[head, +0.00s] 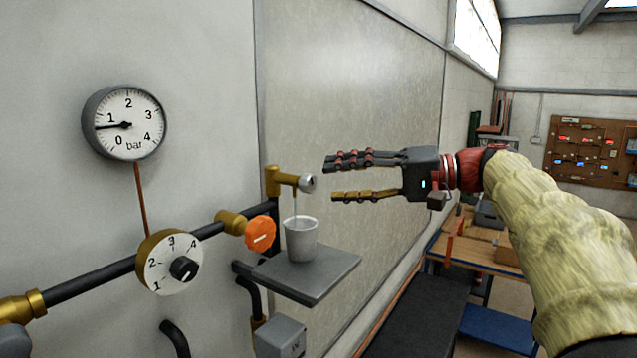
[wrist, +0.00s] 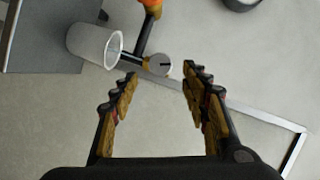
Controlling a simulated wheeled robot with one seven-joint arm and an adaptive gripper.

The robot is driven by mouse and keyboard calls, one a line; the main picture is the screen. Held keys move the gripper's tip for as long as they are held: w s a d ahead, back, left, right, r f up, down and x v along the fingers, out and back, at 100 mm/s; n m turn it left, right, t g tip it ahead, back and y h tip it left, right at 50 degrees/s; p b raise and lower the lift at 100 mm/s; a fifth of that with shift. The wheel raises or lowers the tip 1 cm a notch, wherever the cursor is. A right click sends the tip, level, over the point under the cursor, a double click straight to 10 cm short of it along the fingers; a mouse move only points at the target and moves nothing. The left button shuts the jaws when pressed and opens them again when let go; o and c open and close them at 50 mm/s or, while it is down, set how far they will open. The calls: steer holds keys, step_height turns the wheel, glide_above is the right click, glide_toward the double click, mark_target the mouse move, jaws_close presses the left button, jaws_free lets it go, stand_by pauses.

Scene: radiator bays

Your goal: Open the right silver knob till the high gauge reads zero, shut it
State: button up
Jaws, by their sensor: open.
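The silver knob (head: 308,183) is on the end of a brass bleed valve (head: 284,178) at the pipe's right end. It also shows in the wrist view (wrist: 158,65), with a dark mark on its face. A thin stream runs from the valve into a white cup (head: 301,243). The high round gauge (head: 125,123) is on the wall at upper left; its needle stands between 0 and 1, nearer 1. My gripper (head: 332,178) is open and empty, its fingers pointing left toward the knob and apart from it. The knob lies beyond the fingertips in the wrist view.
The cup stands on a grey shelf (head: 325,278). An orange knob (head: 260,233) and a low dial numbered 1 to 4 (head: 170,262) are on the pipe to the left. A grey box (head: 280,338) is below the shelf. A workbench (head: 480,255) stands behind my arm.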

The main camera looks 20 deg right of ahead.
steer(key=v, duration=0.5)
steer(key=shift+s+d, duration=0.1)
steer(key=shift+d, duration=0.1)
stand_by(0.4)
